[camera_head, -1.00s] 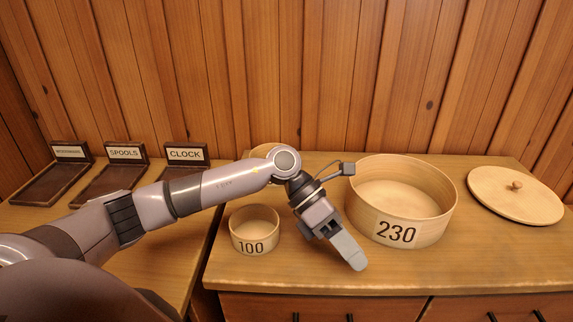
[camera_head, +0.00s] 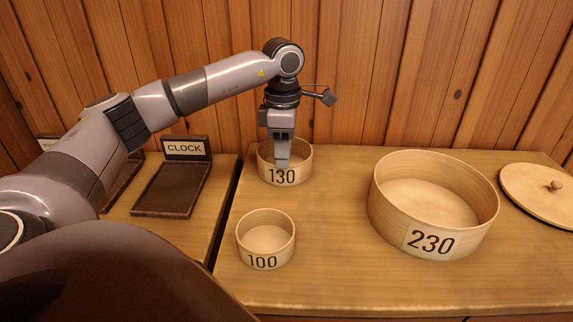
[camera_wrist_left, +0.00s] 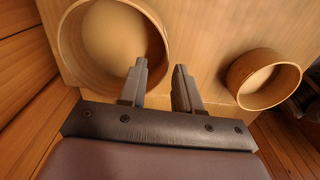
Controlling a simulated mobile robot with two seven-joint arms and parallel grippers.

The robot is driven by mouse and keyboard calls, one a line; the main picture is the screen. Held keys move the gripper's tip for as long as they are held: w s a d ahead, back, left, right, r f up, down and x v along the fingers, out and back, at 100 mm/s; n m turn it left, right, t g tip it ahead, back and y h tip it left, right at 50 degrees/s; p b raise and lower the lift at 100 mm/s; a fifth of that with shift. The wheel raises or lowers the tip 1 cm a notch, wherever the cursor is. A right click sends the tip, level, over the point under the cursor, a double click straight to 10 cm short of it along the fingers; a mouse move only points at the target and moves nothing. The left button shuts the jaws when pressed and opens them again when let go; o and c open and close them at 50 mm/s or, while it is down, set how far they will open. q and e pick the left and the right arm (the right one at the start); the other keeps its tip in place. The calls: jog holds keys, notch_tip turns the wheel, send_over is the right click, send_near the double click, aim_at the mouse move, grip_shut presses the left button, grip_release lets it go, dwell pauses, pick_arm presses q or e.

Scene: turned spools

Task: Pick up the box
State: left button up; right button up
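Three open round wooden boxes stand on the table in the head view: box 130 (camera_head: 303,165) at the back, box 100 (camera_head: 263,240) in front, and the wide box 230 (camera_head: 420,205) to the right. My left gripper (camera_head: 282,164) points down at box 130, with a finger in front of its front wall. In the left wrist view, the fingers of the gripper (camera_wrist_left: 160,66) are apart, on either side of the rim of a large round box (camera_wrist_left: 105,35), which appears to be box 130. A smaller round box (camera_wrist_left: 262,80) lies to the right, likely box 100. My right gripper is not in view.
A round wooden lid (camera_head: 540,195) with a knob lies at the right. A dark tray (camera_head: 170,190) with a CLOCK sign (camera_head: 185,147) sits on the left table. A plank wall rises behind. The tabletop (camera_head: 335,250) between box 100 and box 230 is bare.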

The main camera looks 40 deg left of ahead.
aim_at(282, 184)
pick_arm(q)
jog(key=f, duration=0.5)
jog(key=shift+s+f, duration=0.2)
jog(key=shift+s, duration=0.1)
jog(key=shift+c, duration=0.3)
grip_shut()
jog(key=shift+d+r, duration=0.1)
jog(key=shift+r, duration=0.05)
